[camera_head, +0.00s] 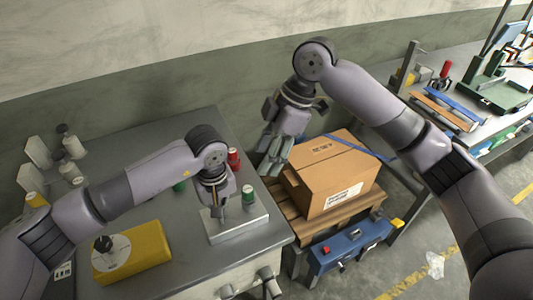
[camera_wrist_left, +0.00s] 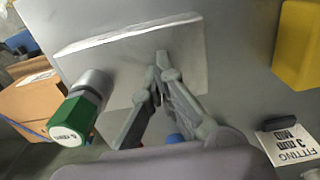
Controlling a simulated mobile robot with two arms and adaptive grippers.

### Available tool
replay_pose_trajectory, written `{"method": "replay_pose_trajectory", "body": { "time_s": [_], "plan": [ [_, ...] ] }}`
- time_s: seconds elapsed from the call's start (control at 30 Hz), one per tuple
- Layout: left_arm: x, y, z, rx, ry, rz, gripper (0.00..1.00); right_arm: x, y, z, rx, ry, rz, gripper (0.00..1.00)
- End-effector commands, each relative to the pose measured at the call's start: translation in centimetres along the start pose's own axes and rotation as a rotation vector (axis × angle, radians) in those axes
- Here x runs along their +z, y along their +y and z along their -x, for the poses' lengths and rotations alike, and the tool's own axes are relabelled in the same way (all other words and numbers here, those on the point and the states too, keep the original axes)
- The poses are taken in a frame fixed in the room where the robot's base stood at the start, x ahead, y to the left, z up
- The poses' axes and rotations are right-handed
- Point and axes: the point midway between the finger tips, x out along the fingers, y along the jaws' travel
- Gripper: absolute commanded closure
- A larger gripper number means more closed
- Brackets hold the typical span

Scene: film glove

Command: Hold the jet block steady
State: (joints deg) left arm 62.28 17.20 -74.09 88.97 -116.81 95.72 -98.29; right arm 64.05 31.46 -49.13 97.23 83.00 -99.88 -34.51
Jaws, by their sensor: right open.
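The jet block, a pale flat metal block (camera_head: 236,226), lies on the grey bench. A fitting with a green cap (camera_head: 248,194) stands at its right end. In the left wrist view the block (camera_wrist_left: 95,45) lies under my fingers, with the green-capped fitting (camera_wrist_left: 75,118) at lower left. My left gripper (camera_head: 222,214) points down at the block. Its fingers (camera_wrist_left: 160,72) come together at the block's top, shut on a small part of it that they mostly hide. My right gripper (camera_head: 270,165) is open and empty, near the cardboard box's left side.
A cardboard box (camera_head: 335,178) stands on a wooden pallet (camera_head: 345,219) beside the bench. A yellow block (camera_head: 148,250) with a pale disc lies left of my left gripper. A red-capped item (camera_head: 234,158) stands behind it.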

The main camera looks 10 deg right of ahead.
Motion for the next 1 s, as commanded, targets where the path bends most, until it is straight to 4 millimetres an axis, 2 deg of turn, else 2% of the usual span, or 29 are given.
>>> {"method": "replay_pose_trajectory", "body": {
  "time_s": [0.03,0.23,0.7,1.0],
  "plan": [
    [0.4,-0.2,-0.7,-0.01,-0.012,-0.002,1.0,0.1,0.0,-0.1,-0.006,0.007,0.017,0.51],
    [0.4,-0.2,-0.8,-0.01,-0.012,-0.002,1.0,0.1,0.0,-1.7,-0.013,0.011,0.037,0.51],
    [0.4,-0.2,-0.7,-0.01,-0.012,-0.002,1.0,0.0,-0.1,-10.0,-0.013,0.01,0.035,0.51],
    [0.4,-0.2,-0.7,-0.01,-0.012,-0.002,1.0,0.0,-0.1,-11.9,-0.01,0.011,0.035,0.51]
  ]
}}
